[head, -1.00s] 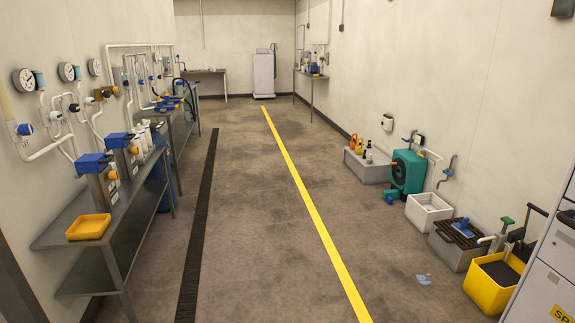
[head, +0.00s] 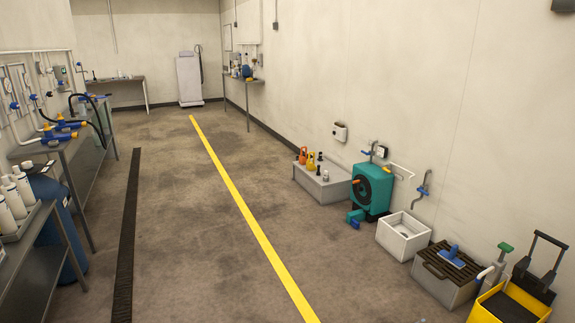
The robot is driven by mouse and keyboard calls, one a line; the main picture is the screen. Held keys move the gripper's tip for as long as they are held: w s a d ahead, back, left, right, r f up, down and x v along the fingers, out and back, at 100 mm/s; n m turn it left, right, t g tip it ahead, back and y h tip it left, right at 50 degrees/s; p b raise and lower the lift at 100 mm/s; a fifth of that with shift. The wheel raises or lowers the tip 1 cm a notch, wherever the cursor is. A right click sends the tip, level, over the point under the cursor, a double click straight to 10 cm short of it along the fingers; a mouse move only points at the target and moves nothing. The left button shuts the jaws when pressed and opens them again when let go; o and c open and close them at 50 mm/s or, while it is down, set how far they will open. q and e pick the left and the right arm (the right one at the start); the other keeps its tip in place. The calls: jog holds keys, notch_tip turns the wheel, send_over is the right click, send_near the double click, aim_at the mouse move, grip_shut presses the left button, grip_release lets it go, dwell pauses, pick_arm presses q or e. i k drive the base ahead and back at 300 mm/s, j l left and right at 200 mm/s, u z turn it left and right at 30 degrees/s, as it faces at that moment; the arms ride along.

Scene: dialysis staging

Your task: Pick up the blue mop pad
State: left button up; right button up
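A small blue flat item with an upright part (head: 452,256) lies on the dark slatted top of a grey box (head: 443,286) at the lower right. It may be the blue mop pad, but it is too small to tell for sure. Neither of my grippers is in view.
A yellow bucket (head: 486,313) with a black handle stands right of the grey box. A white basin (head: 390,240), teal hose reel (head: 373,203) and low grey platform (head: 310,185) line the right wall. Shelves (head: 38,262) stand left. The floor around the yellow line (head: 240,208) is clear.

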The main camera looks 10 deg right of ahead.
aim_at(450, 258)
jog(key=i+l+z, duration=0.4)
jog(key=i+z, duration=0.4)
jog(key=i, duration=0.2)
jog(key=i+z, duration=0.35)
jog(key=i, duration=0.15)
jog(key=i+j+z, duration=0.25)
jog(key=i+z, duration=0.15)
jog(key=i, duration=0.1)
